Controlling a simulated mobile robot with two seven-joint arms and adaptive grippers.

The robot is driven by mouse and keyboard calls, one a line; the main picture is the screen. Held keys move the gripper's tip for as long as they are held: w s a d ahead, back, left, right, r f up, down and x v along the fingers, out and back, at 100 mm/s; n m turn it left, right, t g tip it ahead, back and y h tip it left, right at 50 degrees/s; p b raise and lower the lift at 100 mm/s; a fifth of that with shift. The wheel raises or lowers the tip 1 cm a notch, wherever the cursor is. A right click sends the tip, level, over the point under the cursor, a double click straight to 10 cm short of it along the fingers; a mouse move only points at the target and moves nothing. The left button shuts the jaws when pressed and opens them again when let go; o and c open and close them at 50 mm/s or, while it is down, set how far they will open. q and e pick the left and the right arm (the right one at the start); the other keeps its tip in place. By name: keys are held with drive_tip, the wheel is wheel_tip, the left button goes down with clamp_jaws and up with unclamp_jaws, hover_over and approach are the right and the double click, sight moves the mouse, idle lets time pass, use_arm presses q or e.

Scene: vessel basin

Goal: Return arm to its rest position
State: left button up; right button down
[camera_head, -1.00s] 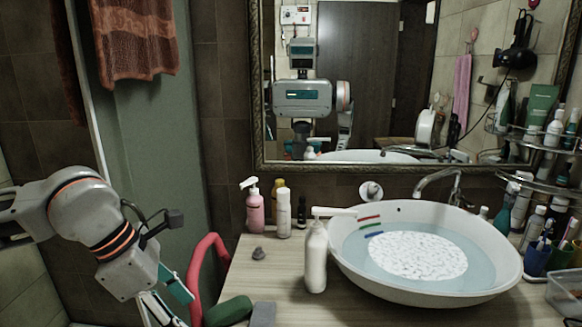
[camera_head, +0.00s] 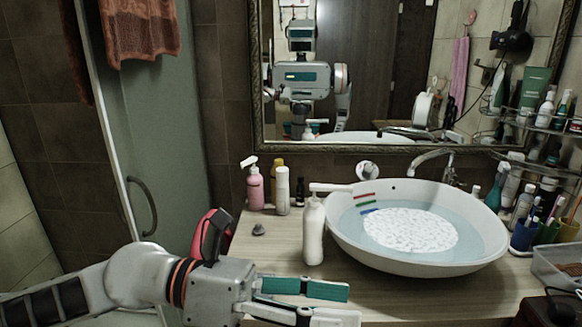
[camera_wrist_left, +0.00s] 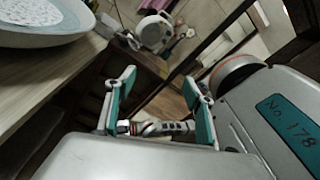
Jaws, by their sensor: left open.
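My left arm comes in from the lower left of the head view, lying nearly level. Its gripper (camera_head: 348,304) points right, in front of the counter (camera_head: 275,262). The two teal-padded fingers are apart with nothing between them. In the left wrist view the gripper (camera_wrist_left: 160,84) is also open and empty, with the basin (camera_wrist_left: 45,35) off to the upper left. My right gripper is not in view.
A white pump bottle (camera_head: 314,232) stands beside the water-filled basin (camera_head: 420,267). A pink pump bottle (camera_head: 255,188) and a white bottle (camera_head: 283,192) stand behind. A red object (camera_head: 211,235) is partly hidden behind my left arm. Shelves (camera_head: 550,125) crowd the right.

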use_arm(q)
wheel_tip(320, 180, up, 6)
drive_tip(key=w+n+t+h, duration=0.1)
drive_tip(key=n+t+h, duration=0.2)
drive_tip(key=n+h, duration=0.1)
drive_tip(key=w+a+r+n+t, duration=0.3)
drive_tip(key=w+a+n+t, duration=0.4)
drive_tip(key=n+t, duration=0.55)
drive_tip(key=w+a+f+n+t+y, duration=0.3)
drive_tip(key=w+a+f+n+y, duration=0.1)
drive_tip(key=a+f+n+y, duration=0.5)
drive_tip(key=w+a+f+n+t+y, duration=0.3)
drive_tip(key=w+a+f+n+y, duration=0.2)
drive_tip(key=a+f+n+y, duration=0.5)
drive_tip(key=s+a+f+n+g+y, duration=0.55)
drive_tip(key=a+f, duration=0.25)
drive_tip(key=f, duration=0.3)
drive_tip(key=s+a+f+n+g+y, duration=0.1)
drive_tip(key=s+a+f+g, duration=0.3)
drive_tip(key=s+f, duration=0.3)
drive_tip(key=s+a+f+g, duration=0.3)
drive_tip(key=s+f, duration=0.3)
drive_tip(key=s, duration=0.1)
drive_tip(key=d+f+n+t+h, duration=0.3)
drive_tip(key=d+f+h, duration=0.4)
drive_tip(key=d+f, duration=0.7)
drive_tip(key=shift+w+d+f+t, duration=0.3)
drive_tip(key=shift+w+d, duration=0.15)
drive_tip(key=shift+d, duration=0.45)
